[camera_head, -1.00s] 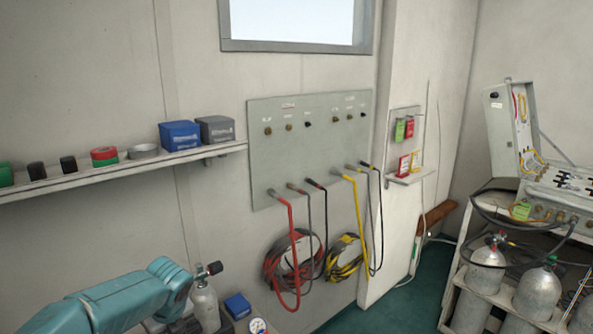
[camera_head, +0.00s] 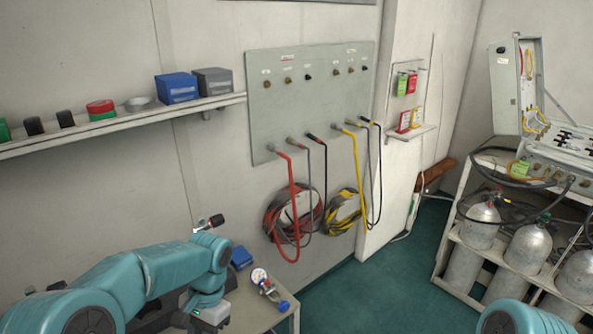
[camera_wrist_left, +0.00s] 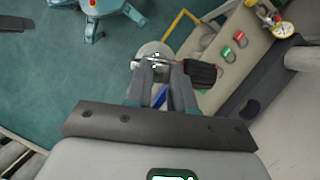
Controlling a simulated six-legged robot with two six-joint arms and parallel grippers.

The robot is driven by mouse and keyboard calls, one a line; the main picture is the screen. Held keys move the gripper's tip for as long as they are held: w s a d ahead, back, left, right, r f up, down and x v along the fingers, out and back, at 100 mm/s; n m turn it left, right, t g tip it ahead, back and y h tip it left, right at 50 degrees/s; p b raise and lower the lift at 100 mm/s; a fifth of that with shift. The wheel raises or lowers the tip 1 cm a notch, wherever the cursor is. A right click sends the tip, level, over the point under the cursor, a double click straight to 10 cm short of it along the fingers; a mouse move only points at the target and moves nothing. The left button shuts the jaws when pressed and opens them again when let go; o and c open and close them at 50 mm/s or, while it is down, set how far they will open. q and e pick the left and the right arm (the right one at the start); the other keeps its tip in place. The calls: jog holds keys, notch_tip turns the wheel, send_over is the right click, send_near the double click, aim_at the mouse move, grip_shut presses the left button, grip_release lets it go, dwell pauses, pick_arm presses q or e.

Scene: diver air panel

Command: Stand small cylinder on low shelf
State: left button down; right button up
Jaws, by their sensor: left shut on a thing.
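The small cylinder is pale grey with a metal valve and a black knob. In the head view only its valve and knob (camera_head: 213,222) show above my left arm; the arm hides its body. In the left wrist view my left gripper (camera_wrist_left: 157,68) is shut on the cylinder's valve, with the rounded cylinder top (camera_wrist_left: 153,49) beyond the fingers and the black knob to the right. My right gripper is out of view; only part of that arm shows at the lower right. A low shelf on the rack (camera_head: 487,257) at the right holds several larger grey cylinders.
A wall shelf (camera_head: 130,121) holds tape rolls and boxes. Red and yellow hoses (camera_head: 294,205) hang from the wall panel. Green floor (camera_head: 370,295) lies clear before the rack.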

pick_arm(q)
jog(key=shift+s+r+n+h, duration=0.2)
jog(key=shift+s+n+h, duration=0.1)
jog(key=shift+n, duration=0.6)
jog(key=n+h, duration=0.1)
jog(key=n, duration=0.2)
